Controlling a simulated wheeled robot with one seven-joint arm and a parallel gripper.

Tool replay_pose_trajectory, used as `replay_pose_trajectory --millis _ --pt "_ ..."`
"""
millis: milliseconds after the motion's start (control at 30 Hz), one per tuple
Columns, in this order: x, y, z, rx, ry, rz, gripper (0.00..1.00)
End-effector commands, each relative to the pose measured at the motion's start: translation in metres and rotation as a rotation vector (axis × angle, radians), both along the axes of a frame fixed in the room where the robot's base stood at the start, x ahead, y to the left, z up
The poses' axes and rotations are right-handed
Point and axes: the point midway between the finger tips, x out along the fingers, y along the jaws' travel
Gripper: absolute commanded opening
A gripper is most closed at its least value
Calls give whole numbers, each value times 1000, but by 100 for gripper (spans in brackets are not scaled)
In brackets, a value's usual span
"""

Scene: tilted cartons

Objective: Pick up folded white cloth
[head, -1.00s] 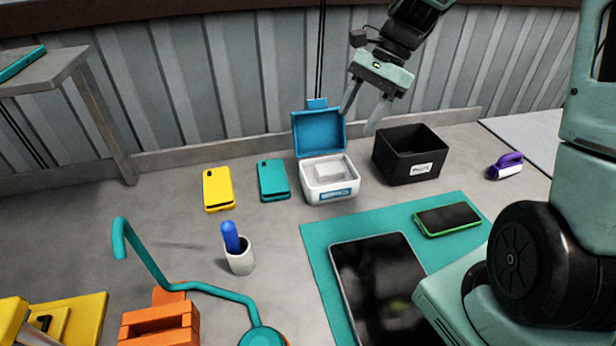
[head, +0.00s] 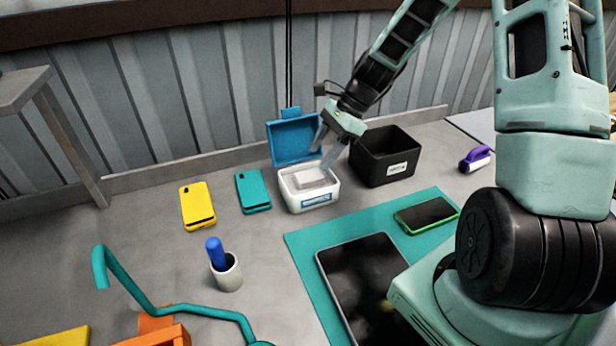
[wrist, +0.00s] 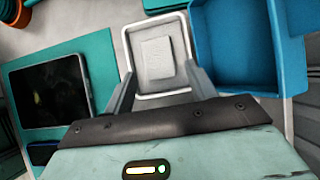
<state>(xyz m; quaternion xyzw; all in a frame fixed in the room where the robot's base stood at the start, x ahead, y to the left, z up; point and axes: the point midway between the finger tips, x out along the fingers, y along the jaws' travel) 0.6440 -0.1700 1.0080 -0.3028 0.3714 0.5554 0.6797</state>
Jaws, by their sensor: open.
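The folded white cloth (head: 310,175) lies inside a small white box (head: 312,203) with its blue lid (head: 294,139) standing open behind. In the wrist view the cloth (wrist: 157,59) is a pale square in the middle of the box, and the box rim (wrist: 133,85) shows around it. My gripper (head: 326,151) is above the box, pointing down, with its fingers apart and nothing between them. In the wrist view the gripper fingers (wrist: 160,82) reach to the near corners of the box, on either side of it. I cannot tell their exact height over the cloth.
A black bin (head: 385,158) stands close on the right of the box. A teal phone (head: 253,191) and a yellow phone (head: 197,206) lie to the left. A teal mat (head: 300,250) with a tablet (head: 370,285) and a green-edged phone (head: 427,214) lies in front.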

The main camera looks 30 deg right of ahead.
Motion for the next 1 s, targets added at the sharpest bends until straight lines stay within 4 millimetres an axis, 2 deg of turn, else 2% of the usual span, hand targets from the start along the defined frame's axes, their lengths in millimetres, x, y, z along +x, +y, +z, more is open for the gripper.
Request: replay_pose_trajectory --millis 233,500,800,833,933,1000 --pt "0 11 -15 2 2 2 56" --pt "2 30 -45 0 1 3 56" --pt "3 32 -51 -2 -1 2 56" --pt "3 32 -51 -2 -1 2 51" --pt "3 32 -50 -2 -1 2 23" --pt "3 32 -50 -1 0 1 23"
